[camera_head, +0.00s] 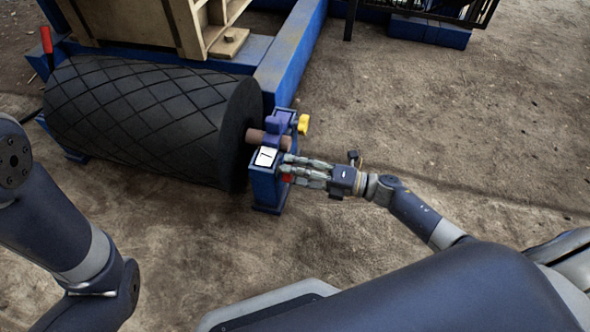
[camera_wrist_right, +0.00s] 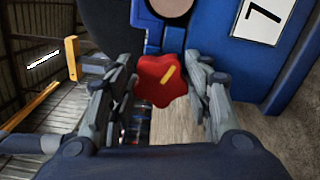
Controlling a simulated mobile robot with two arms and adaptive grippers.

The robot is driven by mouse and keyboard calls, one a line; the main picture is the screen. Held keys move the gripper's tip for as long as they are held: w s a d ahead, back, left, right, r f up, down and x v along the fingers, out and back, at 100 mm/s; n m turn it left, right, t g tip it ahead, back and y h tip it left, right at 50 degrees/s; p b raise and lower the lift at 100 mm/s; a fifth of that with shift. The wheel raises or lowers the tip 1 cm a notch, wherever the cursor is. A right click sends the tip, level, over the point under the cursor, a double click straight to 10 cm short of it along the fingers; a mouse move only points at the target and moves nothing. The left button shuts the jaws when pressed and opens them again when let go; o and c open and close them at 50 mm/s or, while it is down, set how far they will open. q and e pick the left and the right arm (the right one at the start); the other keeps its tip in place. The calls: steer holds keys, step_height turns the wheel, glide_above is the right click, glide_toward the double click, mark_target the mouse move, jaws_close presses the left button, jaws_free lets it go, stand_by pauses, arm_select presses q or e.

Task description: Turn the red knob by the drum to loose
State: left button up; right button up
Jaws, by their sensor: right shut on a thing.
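In the right wrist view my right gripper (camera_wrist_right: 163,95) has one finger on each side of the knob. My left gripper is out of view; only my left arm shows.
A white plate marked 7 (camera_head: 266,157) sits on the stand. A yellow knob (camera_head: 303,124) is on the stand's far side. A red-handled lever (camera_head: 46,42) rises at the far left. Blue frame beams (camera_head: 292,50) run behind. Bare dirt lies to the right.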

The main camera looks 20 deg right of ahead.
stand_by(0.5)
steer(key=o, duration=1.1)
steer(key=shift+c, duration=0.2)
steer(key=v, duration=1.2)
